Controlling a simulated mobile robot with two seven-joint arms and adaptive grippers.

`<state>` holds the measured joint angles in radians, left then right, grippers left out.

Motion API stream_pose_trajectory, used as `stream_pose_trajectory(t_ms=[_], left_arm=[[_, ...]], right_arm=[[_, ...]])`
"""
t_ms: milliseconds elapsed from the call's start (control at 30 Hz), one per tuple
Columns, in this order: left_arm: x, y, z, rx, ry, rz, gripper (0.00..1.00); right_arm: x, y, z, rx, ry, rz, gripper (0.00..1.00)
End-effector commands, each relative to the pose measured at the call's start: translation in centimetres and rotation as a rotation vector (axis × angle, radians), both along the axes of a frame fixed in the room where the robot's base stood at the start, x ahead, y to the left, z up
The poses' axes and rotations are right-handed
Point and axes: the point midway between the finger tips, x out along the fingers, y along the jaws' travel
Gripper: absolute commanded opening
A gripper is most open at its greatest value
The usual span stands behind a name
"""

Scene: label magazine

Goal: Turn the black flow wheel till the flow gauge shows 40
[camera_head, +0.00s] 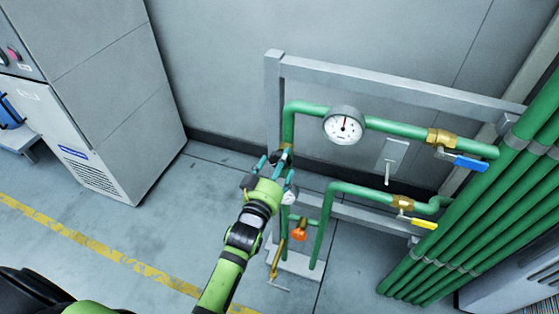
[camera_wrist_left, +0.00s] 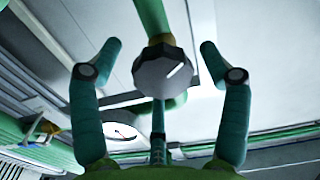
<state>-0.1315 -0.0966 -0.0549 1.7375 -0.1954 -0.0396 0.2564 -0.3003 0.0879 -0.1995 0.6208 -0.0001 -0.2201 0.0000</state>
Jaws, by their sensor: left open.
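The dark faceted flow wheel (camera_wrist_left: 165,75) with a white mark on its face fills the middle of the left wrist view. My left gripper (camera_wrist_left: 161,48) is open, with one teal finger on each side of the wheel and a visible gap to both. In the head view my left gripper (camera_head: 275,163) is at the left vertical green pipe and hides most of the wheel. A large round white gauge (camera_head: 344,127) sits on the upper pipe, its needle pointing about straight up; its numbers are too small to read. My right gripper is not in view.
A small gauge (camera_head: 289,198) is partly hidden beside my gripper. An orange knob (camera_head: 299,235), a blue lever (camera_head: 471,164) and a yellow lever (camera_head: 424,224) sit on the pipework. A grey cabinet (camera_head: 110,110) stands left; the floor between is clear.

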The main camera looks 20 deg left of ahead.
Motion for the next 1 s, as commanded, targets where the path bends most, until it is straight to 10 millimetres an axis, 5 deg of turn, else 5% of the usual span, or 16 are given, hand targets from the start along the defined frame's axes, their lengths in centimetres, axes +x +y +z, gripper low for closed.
stream_pose_trajectory(t_ms=[400,533,567,1000], left_arm=[[1.2,0.0,0.0,0.000,0.000,0.000,0.77],[1.1,0.0,-0.1,0.000,0.001,0.000,0.25],[1.1,0.0,-0.1,0.000,0.001,0.000,0.21],[1.1,0.0,-0.3,0.091,0.005,0.000,0.20]], right_arm=[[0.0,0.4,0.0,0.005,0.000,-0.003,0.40],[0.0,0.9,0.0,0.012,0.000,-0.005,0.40],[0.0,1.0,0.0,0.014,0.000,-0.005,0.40],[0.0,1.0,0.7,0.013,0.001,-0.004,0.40]])
